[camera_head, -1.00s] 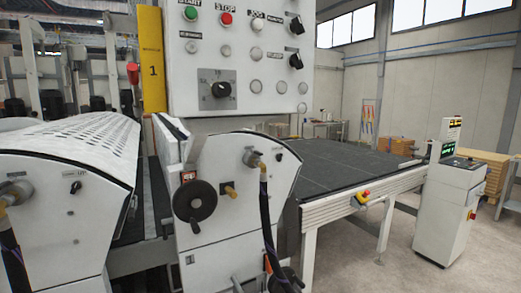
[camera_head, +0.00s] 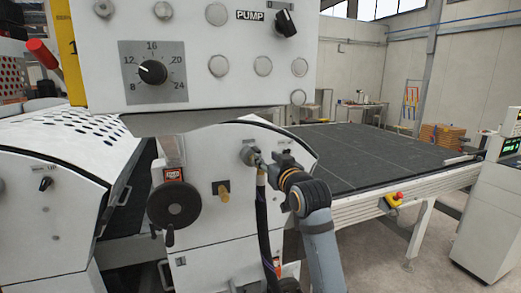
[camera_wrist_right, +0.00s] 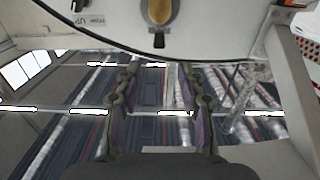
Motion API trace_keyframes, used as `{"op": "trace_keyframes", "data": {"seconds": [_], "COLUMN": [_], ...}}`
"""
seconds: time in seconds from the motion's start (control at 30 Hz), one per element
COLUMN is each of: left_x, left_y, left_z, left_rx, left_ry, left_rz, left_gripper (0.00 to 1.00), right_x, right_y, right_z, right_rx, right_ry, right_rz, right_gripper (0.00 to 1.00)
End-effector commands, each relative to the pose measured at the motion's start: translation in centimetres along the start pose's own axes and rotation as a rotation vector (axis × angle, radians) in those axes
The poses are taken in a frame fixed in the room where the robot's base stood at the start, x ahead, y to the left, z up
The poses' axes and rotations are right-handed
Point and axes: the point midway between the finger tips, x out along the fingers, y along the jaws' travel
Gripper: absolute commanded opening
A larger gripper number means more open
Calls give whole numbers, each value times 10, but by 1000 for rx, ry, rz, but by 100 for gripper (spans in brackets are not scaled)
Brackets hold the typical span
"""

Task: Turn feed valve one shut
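In the right wrist view, the brass fitting of the valve (camera_wrist_right: 160,11), with a small dark tip, shows at the top edge. My left gripper is not in view.
The control box (camera_head: 200,100) with a dial overhangs above. The dark conveyor bed (camera_head: 385,150) lies to the right, with a red stop button (camera_head: 398,197) on its side.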

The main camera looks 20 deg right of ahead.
Motion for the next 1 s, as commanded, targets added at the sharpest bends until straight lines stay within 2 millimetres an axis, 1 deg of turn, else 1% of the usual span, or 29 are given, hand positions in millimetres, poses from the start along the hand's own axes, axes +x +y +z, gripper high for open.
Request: {"op": "trace_keyframes", "data": {"seconds": [0.07, 0.17, 0.27, 0.5, 0.6, 0.7, 0.8, 1.0], "left_x": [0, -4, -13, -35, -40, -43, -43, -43], "left_y": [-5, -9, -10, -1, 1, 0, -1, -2], "left_z": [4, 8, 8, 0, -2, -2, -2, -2], "left_rx": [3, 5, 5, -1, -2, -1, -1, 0], "left_ry": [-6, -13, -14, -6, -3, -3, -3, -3], "left_rz": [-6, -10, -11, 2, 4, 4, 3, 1], "left_gripper": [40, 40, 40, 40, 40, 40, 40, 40], "right_x": [0, 7, 24, 76, 91, 101, 105, 105], "right_y": [0, 0, 0, 0, 0, 0, 0, 0], "right_z": [0, -1, -2, -3, -2, 0, 2, 2], "right_rx": [0, 1, 2, 2, 1, 0, 0, 0], "right_ry": [-1, -3, -5, -5, -3, -4, -3, -2], "right_rz": [0, 0, 0, 0, 0, 0, 1, 0], "right_gripper": [40, 40, 40, 40, 40, 40, 40, 40]}}
